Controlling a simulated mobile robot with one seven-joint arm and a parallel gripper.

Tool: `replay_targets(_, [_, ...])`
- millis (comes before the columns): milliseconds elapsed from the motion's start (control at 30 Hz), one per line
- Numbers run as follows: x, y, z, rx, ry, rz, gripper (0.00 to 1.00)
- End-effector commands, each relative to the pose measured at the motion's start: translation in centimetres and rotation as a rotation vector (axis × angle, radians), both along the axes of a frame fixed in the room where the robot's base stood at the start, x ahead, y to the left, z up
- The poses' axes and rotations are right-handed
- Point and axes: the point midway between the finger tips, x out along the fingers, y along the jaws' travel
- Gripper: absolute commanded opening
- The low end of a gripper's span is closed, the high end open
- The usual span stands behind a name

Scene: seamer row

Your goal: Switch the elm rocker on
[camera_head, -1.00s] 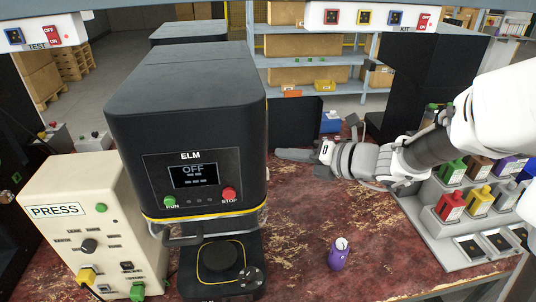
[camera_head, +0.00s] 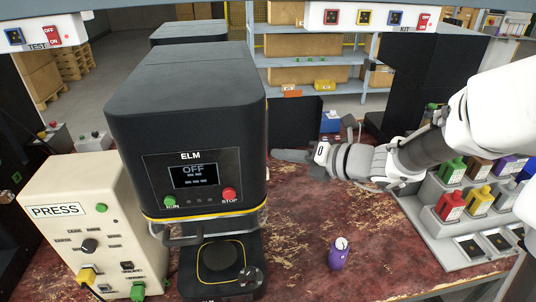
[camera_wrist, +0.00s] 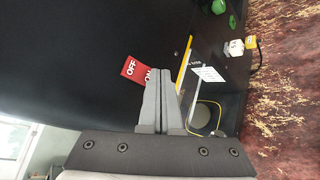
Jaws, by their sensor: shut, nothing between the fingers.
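The ELM machine (camera_head: 185,90) is a tall black seamer at centre left in the head view, and its display (camera_head: 194,175) reads OFF. The elm rocker (camera_wrist: 131,68) is a red switch marked OFF and ON on a black side wall in the wrist view. It is not visible in the head view. My gripper (camera_wrist: 158,72) is shut and empty, its tips over the rocker's ON end and partly covering it. I cannot tell whether they touch. In the head view my gripper (camera_head: 280,156) lies level beside the machine's right side.
A cream PRESS box (camera_head: 97,225) stands left of the machine. A purple bottle (camera_head: 338,256) stands on the worn red bench (camera_head: 300,225). A KIT panel (camera_head: 368,17) hangs above. The bench front between bottle and machine is clear.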

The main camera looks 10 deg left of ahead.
Motion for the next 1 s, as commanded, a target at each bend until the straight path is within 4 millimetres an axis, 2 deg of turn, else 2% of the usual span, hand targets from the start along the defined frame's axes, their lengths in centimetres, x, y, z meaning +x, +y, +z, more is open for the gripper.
replay_targets(533, [-0.20, 0.65, -0.07, 0.000, -0.001, 0.002, 0.00])
replay_targets(1000, [0.05, -0.04, 0.15, 0.000, 0.001, 0.000, 0.00])
